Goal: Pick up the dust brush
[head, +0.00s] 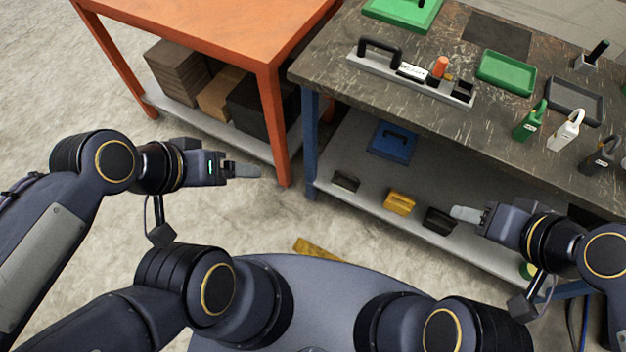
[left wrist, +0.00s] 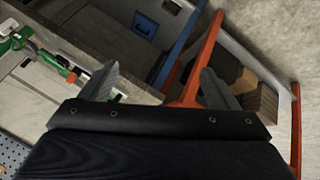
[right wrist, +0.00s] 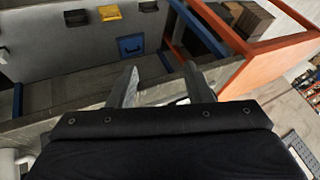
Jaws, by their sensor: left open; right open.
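I cannot make out a dust brush for certain in any view. A small upright piece with a black handle (head: 598,54) stands at the back right of the dark workbench (head: 335,72); it is too small to name. My left gripper (head: 245,171) is open and empty over the floor, left of the workbench; its spread fingers show in the left wrist view (left wrist: 158,80). My right gripper (head: 466,213) is open and empty in front of the lower shelf; its spread fingers show in the right wrist view (right wrist: 160,72). Neither gripper touches anything.
The bench top holds a long tray with a black handle (head: 380,48), a green tray (head: 506,73), a dark tray (head: 574,100) and several lock-like pieces (head: 566,130). Bins, one yellow (head: 399,202), sit on the lower shelf. An orange table (head: 215,30) adjoins left.

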